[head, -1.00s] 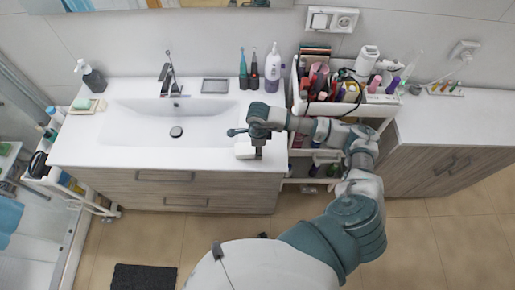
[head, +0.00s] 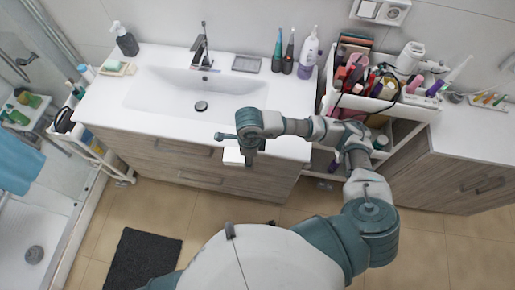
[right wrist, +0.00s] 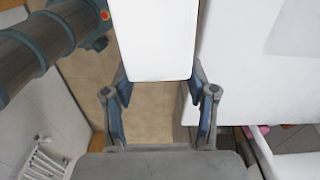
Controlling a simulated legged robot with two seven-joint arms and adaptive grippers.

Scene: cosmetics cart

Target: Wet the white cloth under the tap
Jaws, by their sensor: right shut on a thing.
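The white cloth (head: 233,157) shows as a small folded white block in front of the sink cabinet. In the right wrist view the cloth (right wrist: 155,38) is a smooth white slab between the fingers. My right gripper (head: 248,156) is shut on it, just in front of the counter's front edge. It also shows in the right wrist view (right wrist: 158,78). The chrome tap (head: 201,48) stands upright behind the white basin (head: 170,92), well beyond the cloth. I cannot see water running. My left gripper is not in view.
A soap dispenser (head: 124,39) and a soap dish (head: 118,67) stand left on the counter. Toothbrushes (head: 283,50) and a purple-white bottle (head: 308,55) stand right of the tap. A cosmetics cart (head: 403,107) is close on the right. The basin is empty.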

